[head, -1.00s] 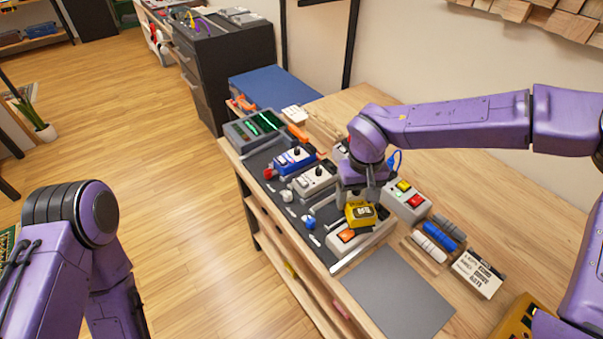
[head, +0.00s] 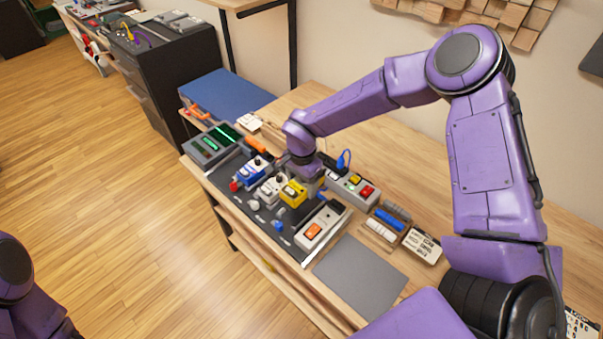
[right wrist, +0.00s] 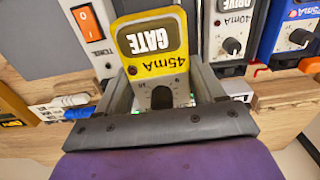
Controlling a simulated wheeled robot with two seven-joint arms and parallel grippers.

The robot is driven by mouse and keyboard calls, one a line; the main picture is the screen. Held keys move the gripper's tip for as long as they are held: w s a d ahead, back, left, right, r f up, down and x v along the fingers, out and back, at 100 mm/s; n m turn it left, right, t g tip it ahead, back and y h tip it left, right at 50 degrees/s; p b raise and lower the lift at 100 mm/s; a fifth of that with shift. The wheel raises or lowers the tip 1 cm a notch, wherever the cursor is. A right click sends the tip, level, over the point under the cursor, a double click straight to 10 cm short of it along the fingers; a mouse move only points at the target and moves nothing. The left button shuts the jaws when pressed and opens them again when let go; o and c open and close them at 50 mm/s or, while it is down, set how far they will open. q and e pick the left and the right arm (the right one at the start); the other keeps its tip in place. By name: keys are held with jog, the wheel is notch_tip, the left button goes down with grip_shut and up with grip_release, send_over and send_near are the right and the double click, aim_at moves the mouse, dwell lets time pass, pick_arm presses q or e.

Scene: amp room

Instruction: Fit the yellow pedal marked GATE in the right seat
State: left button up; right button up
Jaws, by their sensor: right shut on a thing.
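The yellow pedal (head: 293,193) is held by my right gripper (head: 303,176) over the dark pedalboard (head: 276,222). In the right wrist view the yellow pedal (right wrist: 150,50) reads GATE and 45mA, upside down, with its knob between the two fingers (right wrist: 160,88). In the head view it is close beside the white pedal (head: 270,189), and a dark gap lies between it and the grey unit with the orange switch (head: 320,228). The seat under the pedal is hidden, and I cannot tell whether the pedal touches the board. My left gripper is out of view.
A blue pedal (head: 250,172) stands beyond the white one. Several cylinders (head: 388,219) lie to the right. A grey mat (head: 358,277) is bare at the front.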

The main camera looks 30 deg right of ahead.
jog(key=shift+f+b, duration=3.05)
jog(key=shift+f, duration=0.45)
jog(key=shift+a+p, duration=0.1)
jog(key=shift+p, duration=0.4)
jog(key=shift+f, duration=0.25)
jog(key=shift+f, duration=0.3)
jog(key=shift+f, duration=0.25)
